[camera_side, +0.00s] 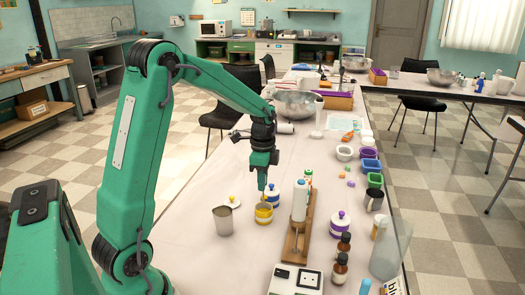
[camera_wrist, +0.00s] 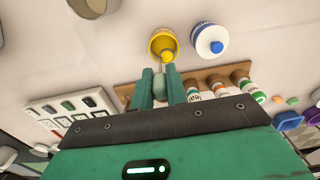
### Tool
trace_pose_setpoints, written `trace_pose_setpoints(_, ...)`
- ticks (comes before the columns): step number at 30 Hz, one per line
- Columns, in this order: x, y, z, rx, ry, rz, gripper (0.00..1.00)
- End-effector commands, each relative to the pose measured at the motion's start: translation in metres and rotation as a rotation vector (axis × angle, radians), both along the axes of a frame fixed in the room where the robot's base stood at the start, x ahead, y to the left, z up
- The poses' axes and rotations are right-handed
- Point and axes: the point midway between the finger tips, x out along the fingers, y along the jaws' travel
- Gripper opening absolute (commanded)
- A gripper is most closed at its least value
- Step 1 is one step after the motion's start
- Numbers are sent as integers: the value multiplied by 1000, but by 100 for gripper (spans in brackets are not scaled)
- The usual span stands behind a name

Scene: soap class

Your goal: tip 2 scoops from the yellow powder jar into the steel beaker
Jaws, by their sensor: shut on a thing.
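The yellow powder jar (camera_side: 264,216) stands open on the table, with a yellow band around it; the wrist view looks into its yellow inside (camera_wrist: 157,41). My gripper (camera_side: 262,187) is above the jar, pointing down. In the wrist view my gripper (camera_wrist: 162,78) is shut on a thin scoop (camera_wrist: 166,59), whose pale yellow end is over or in the jar mouth; how deep it sits, and any powder on it, I cannot tell. The steel beaker (camera_side: 223,221) stands upright left of the jar; part of it shows at the wrist view's top edge (camera_wrist: 93,6).
A blue-banded jar (camera_side: 272,196) with its lid on stands close behind the yellow one. A loose lid with a yellow knob (camera_side: 234,201) lies behind the beaker. A wooden rack (camera_side: 293,247) with bottles and a white scale (camera_side: 296,280) are to the right and front.

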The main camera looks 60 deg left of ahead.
Motion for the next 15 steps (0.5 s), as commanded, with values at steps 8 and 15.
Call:
trace_pose_setpoints(8,0,0,18,1,-2,0,2)
trace_pose_setpoints(15,0,0,27,0,0,0,2)
